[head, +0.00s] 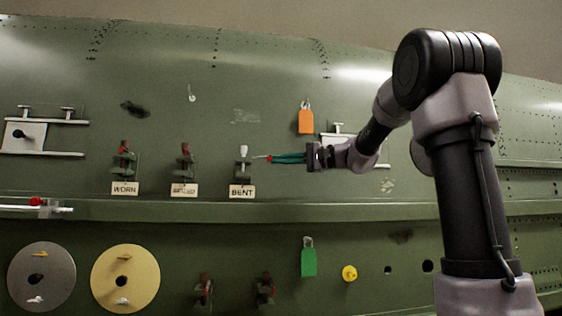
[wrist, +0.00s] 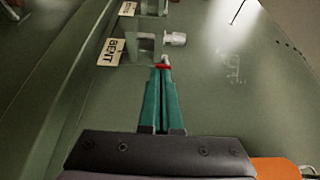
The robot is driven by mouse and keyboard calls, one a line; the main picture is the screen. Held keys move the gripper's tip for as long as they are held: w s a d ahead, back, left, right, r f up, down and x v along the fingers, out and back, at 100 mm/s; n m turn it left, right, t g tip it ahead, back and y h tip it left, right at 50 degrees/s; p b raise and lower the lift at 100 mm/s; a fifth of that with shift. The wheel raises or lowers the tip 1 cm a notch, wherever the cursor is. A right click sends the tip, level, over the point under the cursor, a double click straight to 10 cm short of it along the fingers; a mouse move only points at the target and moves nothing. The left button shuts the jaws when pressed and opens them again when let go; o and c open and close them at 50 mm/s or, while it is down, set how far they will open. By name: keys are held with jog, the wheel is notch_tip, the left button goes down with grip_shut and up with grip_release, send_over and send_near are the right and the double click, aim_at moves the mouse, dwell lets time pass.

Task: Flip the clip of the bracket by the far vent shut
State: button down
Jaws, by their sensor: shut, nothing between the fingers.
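My gripper (head: 268,158) has teal fingers with red near the tips. It is shut and points left at the bracket labelled BENT (head: 242,170), just right of it. This bracket has a white-tipped clip (head: 243,150) standing up. In the wrist view my fingertips (wrist: 163,67) are close beside the BENT bracket (wrist: 143,47) and its white clip end (wrist: 175,39); I cannot tell if they touch. A WORN bracket (head: 123,165) and a middle bracket (head: 185,165) have red-tipped clips. A slatted fitting, possibly a vent (head: 25,135), is at far left; a similar one (head: 340,132) is partly behind my arm.
A ledge (head: 300,210) runs along the green fuselage. Two lower brackets (head: 204,290) (head: 265,288) and two round discs (head: 42,277) (head: 125,280) are beneath it.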

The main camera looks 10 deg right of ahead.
jog(key=shift+s+a+t, duration=0.1)
jog(key=shift+s+t, duration=0.1)
jog(key=shift+t, duration=0.1)
jog(key=s+a+m+t, duration=0.1)
jog(key=s+a+t+h, duration=0.1)
jog(key=s+a, duration=0.1)
jog(key=shift+s+a+m+h, duration=0.2)
jog(key=shift+s+m+h, duration=0.1)
jog(key=shift+m, duration=0.1)
jog(key=shift+s+a, duration=0.45)
jog(key=shift+a, duration=0.4)
jog(key=s+a+v, duration=0.1)
jog(key=s+v, duration=0.1)
jog(key=v, duration=0.9)
